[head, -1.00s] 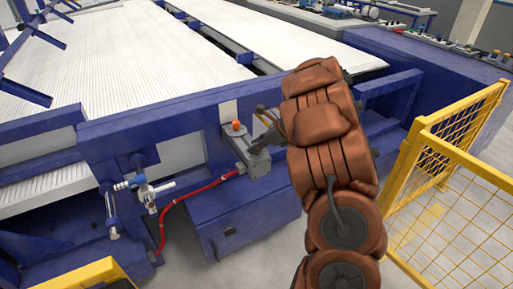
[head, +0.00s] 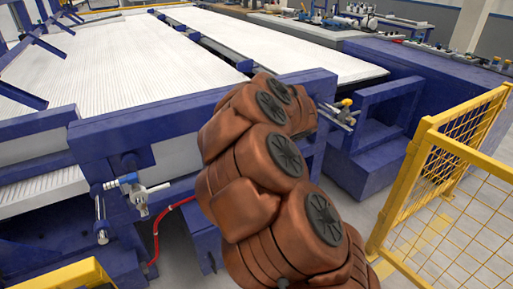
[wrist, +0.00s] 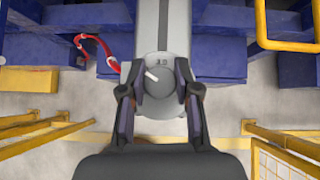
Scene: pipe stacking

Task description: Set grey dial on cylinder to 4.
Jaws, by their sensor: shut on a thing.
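In the wrist view the grey cylinder (wrist: 161,28) runs down from the top of the picture. The round grey dial (wrist: 158,92) sits at its near end, with a white pointer line slanting to the upper left. A small dark marking above the dial is too blurred to read surely. My gripper (wrist: 160,80) has one finger on each side of the dial and is shut on it. In the head view my brown padded arm hides the gripper, the dial and the cylinder.
A red hose (wrist: 92,40) curves left of the cylinder; it also shows in the head view (head: 158,222). A valve fitting (head: 140,195) hangs left of my arm. A yellow-knobbed fitting (head: 345,108) sits right. Yellow fencing (head: 440,165) stands right of the blue frame.

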